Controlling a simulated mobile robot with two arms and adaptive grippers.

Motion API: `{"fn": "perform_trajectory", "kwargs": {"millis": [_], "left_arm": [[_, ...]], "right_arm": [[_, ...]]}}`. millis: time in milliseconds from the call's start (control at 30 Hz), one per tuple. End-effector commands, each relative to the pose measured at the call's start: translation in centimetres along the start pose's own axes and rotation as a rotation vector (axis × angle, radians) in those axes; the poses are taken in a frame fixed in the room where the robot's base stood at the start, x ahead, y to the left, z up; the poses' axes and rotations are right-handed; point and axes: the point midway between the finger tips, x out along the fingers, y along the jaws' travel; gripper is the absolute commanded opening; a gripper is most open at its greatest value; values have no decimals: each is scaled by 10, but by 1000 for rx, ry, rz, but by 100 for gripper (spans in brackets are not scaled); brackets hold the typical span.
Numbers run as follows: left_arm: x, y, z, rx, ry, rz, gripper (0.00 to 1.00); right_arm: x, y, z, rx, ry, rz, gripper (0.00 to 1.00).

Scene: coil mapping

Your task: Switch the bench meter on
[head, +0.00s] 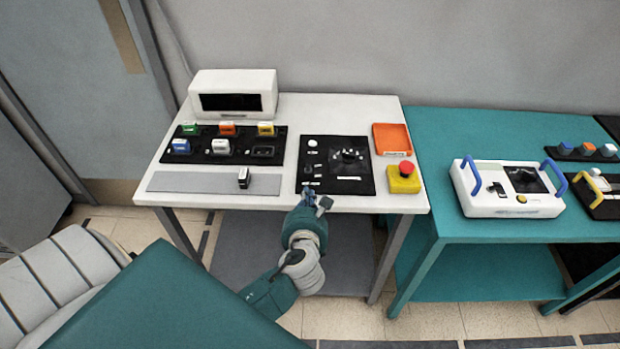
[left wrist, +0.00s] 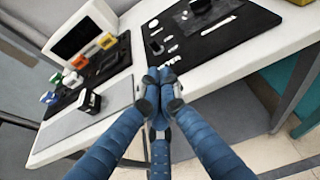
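A white box with a dark screen (head: 234,96), which looks like the bench meter, stands at the back left of the white table. It also shows in the left wrist view (left wrist: 80,35), its screen black. I cannot make out a switch on it. My left gripper (head: 318,197) is at the table's front edge, by the front of a black panel (head: 311,178) with small white parts. In the left wrist view its blue fingertips (left wrist: 159,80) are together, with nothing visible between them. My right gripper is in neither view.
A black tray (head: 200,156) with colored blocks lies before the box, and a grey strip (head: 205,181) in front holds one small block. An orange tray (head: 392,138) and a red-topped yellow button box (head: 404,178) are at right. A teal table (head: 430,125) adjoins, bearing a blue-handled white device (head: 490,196).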

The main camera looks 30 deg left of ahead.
Motion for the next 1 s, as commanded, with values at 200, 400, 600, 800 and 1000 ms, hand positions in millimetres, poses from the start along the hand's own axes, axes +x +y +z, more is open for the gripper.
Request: {"fn": "perform_trajectory", "kwargs": {"millis": [200,400,600,800,1000], "left_arm": [[31,1,2,1,-1,3,0],[68,0,2,-1,0,1,0],[91,0,1,-2,0,1,0],[98,0,0,-2,0,-1,0],[97,0,0,-2,1,-1,0]], "right_arm": [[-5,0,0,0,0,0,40],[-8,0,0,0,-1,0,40],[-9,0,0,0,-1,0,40],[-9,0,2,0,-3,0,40],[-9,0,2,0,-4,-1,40]]}}
